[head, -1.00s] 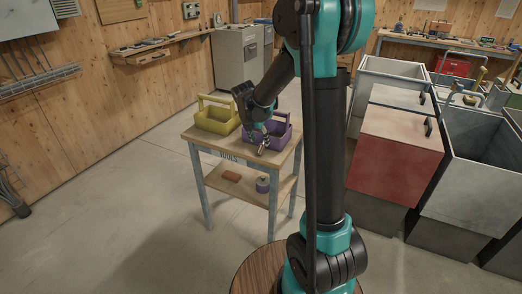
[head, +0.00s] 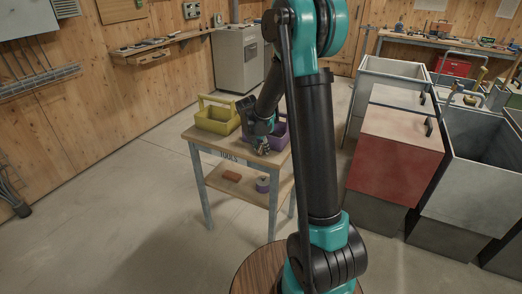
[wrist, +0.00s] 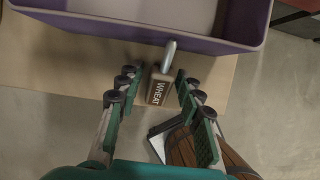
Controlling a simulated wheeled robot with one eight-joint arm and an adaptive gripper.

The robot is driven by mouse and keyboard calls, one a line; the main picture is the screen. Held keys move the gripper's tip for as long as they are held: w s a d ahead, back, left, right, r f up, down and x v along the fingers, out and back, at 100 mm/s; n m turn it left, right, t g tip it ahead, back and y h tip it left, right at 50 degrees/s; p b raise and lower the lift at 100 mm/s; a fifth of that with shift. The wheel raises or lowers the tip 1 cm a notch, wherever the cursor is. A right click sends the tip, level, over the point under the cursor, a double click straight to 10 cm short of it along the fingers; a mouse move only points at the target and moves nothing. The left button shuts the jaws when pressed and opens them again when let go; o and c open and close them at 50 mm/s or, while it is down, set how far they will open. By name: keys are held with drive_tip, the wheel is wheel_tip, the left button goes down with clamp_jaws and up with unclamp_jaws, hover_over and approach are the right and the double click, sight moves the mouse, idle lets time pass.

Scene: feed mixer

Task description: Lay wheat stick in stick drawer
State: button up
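The wheat stick (wrist: 160,88) is a small brown block with a white WHEAT label and a silvery rounded tip. In the wrist view it lies near the table edge, in front of the purple tote (wrist: 100,28), its tip pointing towards the tote. My gripper (wrist: 155,78) is open, with one finger on each side of the stick; I see gaps between the fingers and it. In the head view my gripper (head: 262,147) is low over the small table, and the stick is too hidden to make out. I cannot identify the stick drawer in either view.
The small wooden table (head: 210,139) also bears a yellow tote (head: 216,119) at left. Large bins, one with a red front (head: 392,155), stand at right. The floor at left is clear.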

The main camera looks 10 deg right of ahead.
clamp_jaws()
drive_tip(key=shift+r, duration=0.15)
